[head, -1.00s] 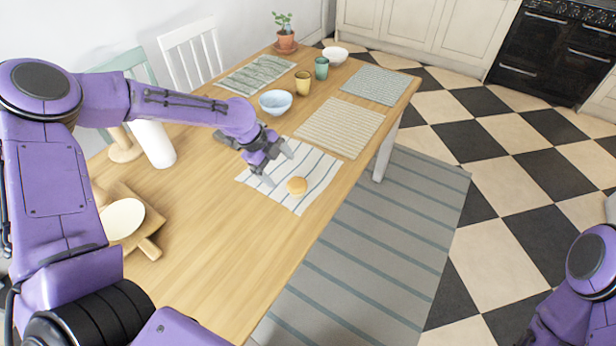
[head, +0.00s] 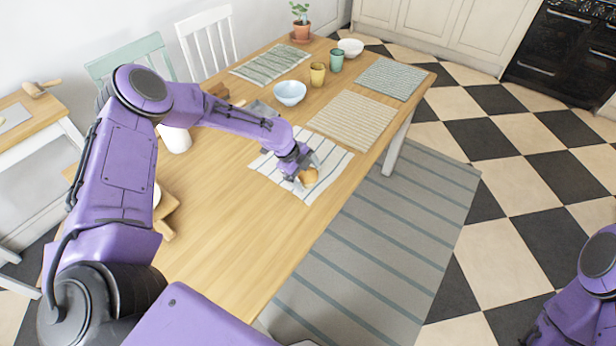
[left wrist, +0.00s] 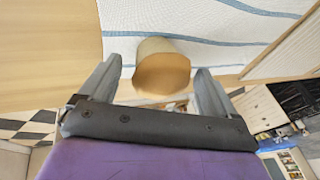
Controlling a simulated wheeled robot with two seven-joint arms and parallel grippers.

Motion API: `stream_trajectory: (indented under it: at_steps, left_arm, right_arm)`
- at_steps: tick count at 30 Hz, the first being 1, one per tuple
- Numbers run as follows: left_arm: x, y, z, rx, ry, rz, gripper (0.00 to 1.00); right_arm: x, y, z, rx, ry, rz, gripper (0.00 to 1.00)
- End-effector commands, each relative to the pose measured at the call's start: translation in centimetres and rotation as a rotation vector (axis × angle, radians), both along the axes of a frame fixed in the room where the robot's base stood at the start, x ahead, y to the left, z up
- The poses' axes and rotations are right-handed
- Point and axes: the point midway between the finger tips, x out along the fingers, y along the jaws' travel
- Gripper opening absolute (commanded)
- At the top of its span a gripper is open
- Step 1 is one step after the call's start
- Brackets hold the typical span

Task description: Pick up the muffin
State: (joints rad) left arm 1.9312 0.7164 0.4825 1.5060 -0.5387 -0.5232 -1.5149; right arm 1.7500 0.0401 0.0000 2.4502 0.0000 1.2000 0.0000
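The muffin (head: 308,175) is small and golden brown and sits on a white striped placemat (head: 272,174) near the table's front edge. My left gripper (head: 309,173) is down at the muffin, with its fingers partly hiding it in the head view. In the left wrist view the muffin (left wrist: 162,70) lies between the two spread fingertips of the left gripper (left wrist: 158,72), with visible gaps on both sides. The left gripper is open. Of my right arm only purple links show at the lower right; its gripper is out of view.
A blue bowl (head: 290,93), a yellow cup (head: 317,74), a green cup (head: 336,60) and a white bowl (head: 350,48) stand farther back. A tan placemat (head: 352,121) lies beside the striped one. The near table surface (head: 230,215) is mostly clear.

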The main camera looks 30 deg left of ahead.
Motion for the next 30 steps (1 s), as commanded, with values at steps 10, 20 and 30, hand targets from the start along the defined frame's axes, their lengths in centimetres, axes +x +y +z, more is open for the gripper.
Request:
stream_trajectory:
  at_steps: [10,20,30]
  left_arm:
    - [0.0,0.0,0.0,0.0,0.001,0.001,0.3]
    - [0.1,0.0,2.0,-0.001,-0.004,0.0,0.3]
    - [-4.2,1.5,8.7,-0.002,-0.006,0.0,0.3]
  right_arm:
    - [0.0,0.0,0.0,0.0,0.0,0.0,0.36]
    - [0.0,0.0,-0.3,0.0,0.0,0.0,0.36]
    - [0.0,0.0,-0.9,0.0,0.0,0.0,0.36]
